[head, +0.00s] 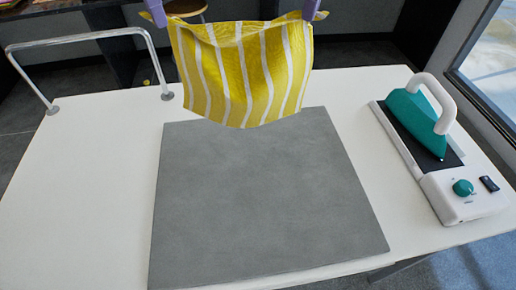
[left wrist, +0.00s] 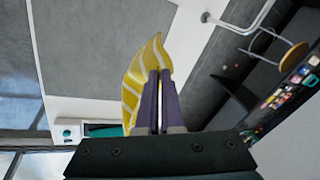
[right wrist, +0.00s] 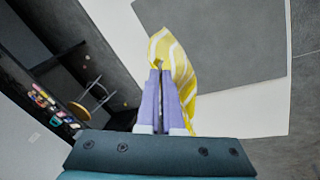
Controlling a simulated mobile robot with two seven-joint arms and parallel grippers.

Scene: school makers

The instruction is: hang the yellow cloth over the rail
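The yellow cloth (head: 245,75) with white stripes hangs in the air above the far edge of the grey mat, held by its two upper corners. The metal rail (head: 80,38) stands at the table's far left, bare, to the left of the cloth. It also shows in the left wrist view (left wrist: 240,28).
The grey mat (head: 260,205) lies on the white table (head: 80,180). A teal iron (head: 413,120) rests on its white base (head: 465,195) at the right. A stool (head: 186,8) stands behind the table. The table's left part is clear apart from the rail.

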